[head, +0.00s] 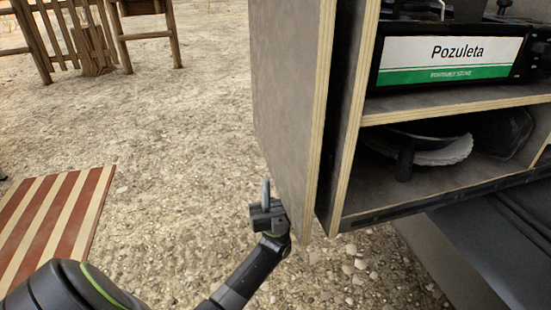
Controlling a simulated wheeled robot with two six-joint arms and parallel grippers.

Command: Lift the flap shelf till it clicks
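The flap shelf appears to be the grey panel with pale plywood edges (289,85) in the head view. It hangs upright at the left end of the cabinet, with its lower corner above the gravel. My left gripper (266,188) is at the panel's lower left edge, its fingers pointing up. The fingers are seen nearly edge-on, so I cannot tell whether they are open or touch the panel. The panel's hinge and any catch are not visible. My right gripper is not in view.
The plywood cabinet (440,107) holds a stove box labelled Pozuleta (450,52) above and a pan with pale dishes (440,152) below. A striped red and cream mat (55,215) lies at left. Wooden furniture (85,40) stands behind. The gravel between is clear.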

